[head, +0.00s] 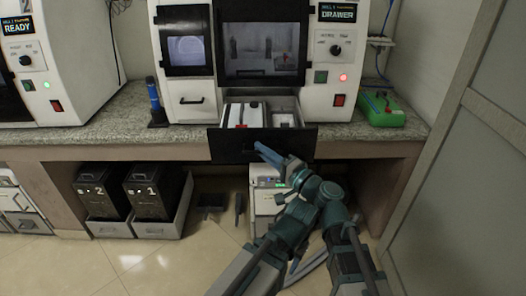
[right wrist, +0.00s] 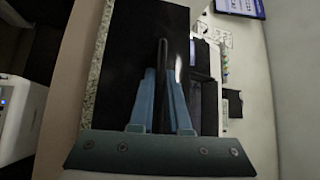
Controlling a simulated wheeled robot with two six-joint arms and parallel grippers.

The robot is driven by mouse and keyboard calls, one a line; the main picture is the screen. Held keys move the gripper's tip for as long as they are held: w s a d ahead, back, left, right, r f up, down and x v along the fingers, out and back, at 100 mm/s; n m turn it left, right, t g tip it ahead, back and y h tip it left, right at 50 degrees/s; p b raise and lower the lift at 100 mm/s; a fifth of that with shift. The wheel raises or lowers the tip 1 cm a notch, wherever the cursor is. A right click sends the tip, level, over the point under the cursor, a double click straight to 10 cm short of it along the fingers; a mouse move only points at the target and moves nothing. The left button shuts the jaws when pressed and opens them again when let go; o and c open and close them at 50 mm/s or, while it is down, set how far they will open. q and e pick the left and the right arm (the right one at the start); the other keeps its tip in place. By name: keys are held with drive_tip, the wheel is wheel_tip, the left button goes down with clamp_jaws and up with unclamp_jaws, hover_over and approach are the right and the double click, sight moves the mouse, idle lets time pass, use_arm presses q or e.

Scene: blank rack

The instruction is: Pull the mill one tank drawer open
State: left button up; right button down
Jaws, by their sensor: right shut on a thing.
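The tank drawer (head: 221,143) of the white mill (head: 185,100) is out, its black front past the counter's edge. Its tray holds a white and dark part with a red piece (head: 239,115). The mill's small screen reads DRAWER (head: 338,14). My right gripper (head: 262,150) is at the middle of the drawer front. In the right wrist view its blue fingers (right wrist: 162,80) are shut on the dark upright handle bar (right wrist: 162,50), against the black front (right wrist: 120,50). The fingers hide part of the handle. My left gripper is not in view.
Another white machine marked READY (head: 65,70) stands at left. A blue bottle (head: 154,95) and a green box (head: 383,108) are on the stone counter (head: 140,130). Black bins (head: 155,190) and a white unit (head: 262,200) sit below. A grey panel (head: 465,190) bounds the right.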

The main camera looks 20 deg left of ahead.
drive_tip(key=c, duration=0.9)
unclamp_jaws()
